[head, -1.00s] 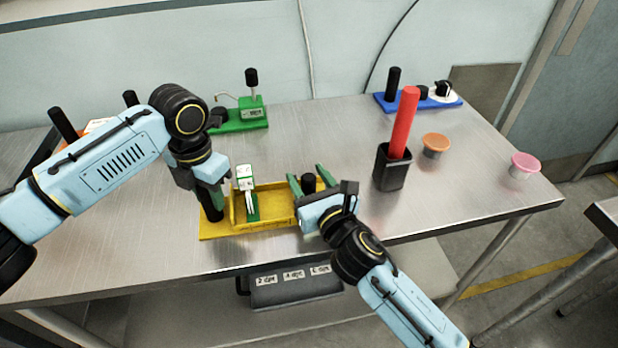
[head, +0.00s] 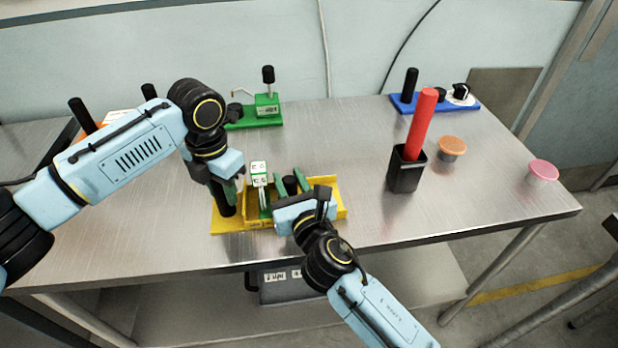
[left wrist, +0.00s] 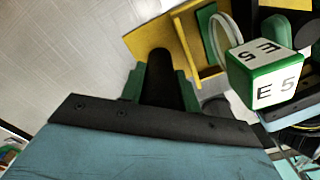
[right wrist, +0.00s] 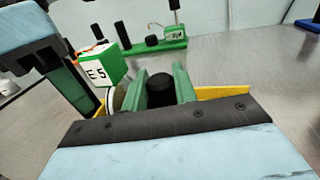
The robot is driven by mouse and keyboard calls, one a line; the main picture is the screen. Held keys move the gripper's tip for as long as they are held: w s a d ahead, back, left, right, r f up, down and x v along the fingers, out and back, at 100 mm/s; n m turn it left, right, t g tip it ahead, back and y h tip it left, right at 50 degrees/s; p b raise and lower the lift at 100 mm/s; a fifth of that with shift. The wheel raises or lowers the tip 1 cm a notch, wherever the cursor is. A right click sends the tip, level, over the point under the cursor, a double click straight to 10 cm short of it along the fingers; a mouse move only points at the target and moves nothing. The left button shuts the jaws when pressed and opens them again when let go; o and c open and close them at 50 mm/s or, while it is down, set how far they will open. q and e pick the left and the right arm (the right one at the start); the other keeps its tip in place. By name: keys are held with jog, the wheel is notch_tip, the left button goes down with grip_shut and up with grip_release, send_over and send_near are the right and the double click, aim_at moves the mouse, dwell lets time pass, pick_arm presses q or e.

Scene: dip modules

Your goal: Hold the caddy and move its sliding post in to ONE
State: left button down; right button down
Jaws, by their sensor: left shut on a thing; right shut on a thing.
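The yellow caddy (head: 338,212) lies near the table's front edge. My left gripper (head: 228,190) is shut on the black upright handle (head: 226,208) at its left end; the handle also shows in the left wrist view (left wrist: 160,82). My right gripper (head: 290,180) is shut on the black sliding post (right wrist: 160,90), with a green finger on either side. A white and green cube marked E and 5 (head: 259,173) stands on a green piece inside the caddy, left of the post. The cube is close in the left wrist view (left wrist: 265,75). Slot labels are hidden or unreadable.
A black cup with a red stick (head: 406,175) stands right of the caddy. Orange (head: 452,147) and pink (head: 543,171) capped cups are further right. Green (head: 255,118) and blue (head: 435,103) modules are at the back. The table's front right is clear.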

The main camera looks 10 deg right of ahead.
jog(key=shift+a, duration=0.15)
jog(key=c, duration=1.1)
grip_release()
jog(key=shift+s, duration=0.1)
jog(key=v, duration=1.2)
jog(key=shift+c, duration=0.2)
